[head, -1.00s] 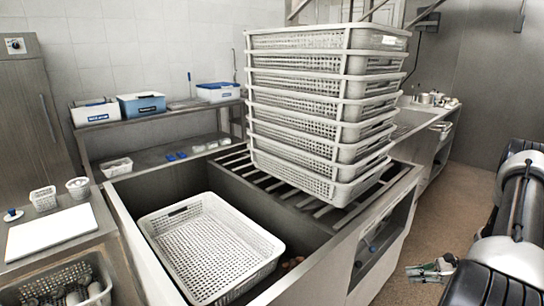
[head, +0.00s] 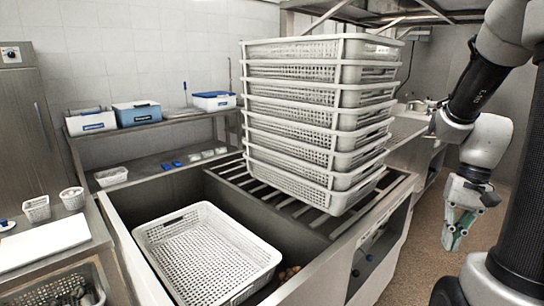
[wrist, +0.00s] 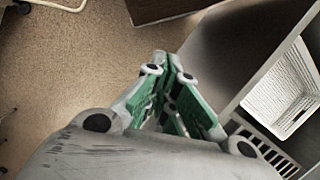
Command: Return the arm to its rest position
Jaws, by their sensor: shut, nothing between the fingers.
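My gripper (head: 451,243) hangs pointing down at the right of the head view, over the floor beside the sink counter. Its green-padded fingers are together and hold nothing. In the wrist view the gripper (wrist: 161,58) also shows shut, with floor beyond the fingertips. My arm is folded up at the right edge of the head view, apart from the baskets and the counter.
A stack of several white perforated baskets (head: 290,118) stands on the slatted rack (head: 262,178). One basket (head: 150,243) sits in the sink basin. Shelves with boxes (head: 138,114) stand behind. The brown floor (head: 405,262) at right is clear.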

